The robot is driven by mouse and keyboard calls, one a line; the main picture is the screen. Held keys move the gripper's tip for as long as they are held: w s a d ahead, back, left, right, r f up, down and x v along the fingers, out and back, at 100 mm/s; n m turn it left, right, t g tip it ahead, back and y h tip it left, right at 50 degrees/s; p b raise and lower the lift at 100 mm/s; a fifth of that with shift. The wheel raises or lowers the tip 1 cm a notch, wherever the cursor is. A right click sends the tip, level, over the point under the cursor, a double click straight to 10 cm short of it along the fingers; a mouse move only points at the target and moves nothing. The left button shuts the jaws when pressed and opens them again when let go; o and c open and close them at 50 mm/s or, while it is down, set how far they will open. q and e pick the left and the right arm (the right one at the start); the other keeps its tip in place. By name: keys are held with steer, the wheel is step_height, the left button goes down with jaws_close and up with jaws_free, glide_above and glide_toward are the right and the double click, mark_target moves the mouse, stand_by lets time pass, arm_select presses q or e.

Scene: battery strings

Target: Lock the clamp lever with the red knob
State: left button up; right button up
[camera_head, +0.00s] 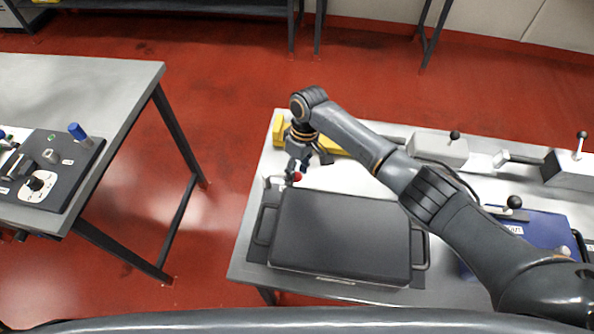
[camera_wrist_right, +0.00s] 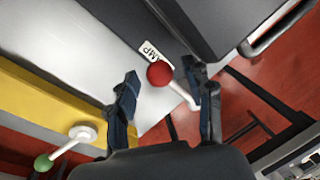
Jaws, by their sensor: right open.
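The clamp lever (camera_wrist_right: 182,93) is a thin white rod with a round red knob (camera_wrist_right: 159,74) at its end. In the right wrist view the knob lies between the fingertips of my open right gripper (camera_wrist_right: 165,82); I cannot tell whether either finger touches it. The lever's base is partly hidden behind the right-hand finger. In the head view my right gripper (camera_head: 303,160) is above the red knob (camera_head: 297,177), at the dark case's back left corner. My left gripper is not in view.
The dark flat case (camera_head: 340,232) with side handles fills the table's front left. A yellow block (camera_head: 279,131) stands behind the gripper; a green-knobbed lever (camera_wrist_right: 45,162) shows near it. Grey boxes with black-knobbed levers (camera_head: 438,148) and a blue case (camera_head: 545,228) stand to the right.

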step_height(320, 180, up, 12)
steer(key=w+d, duration=0.1)
steer(key=w, duration=0.1)
steer(key=shift+d+f, duration=0.15)
steer(key=shift+f, duration=0.05)
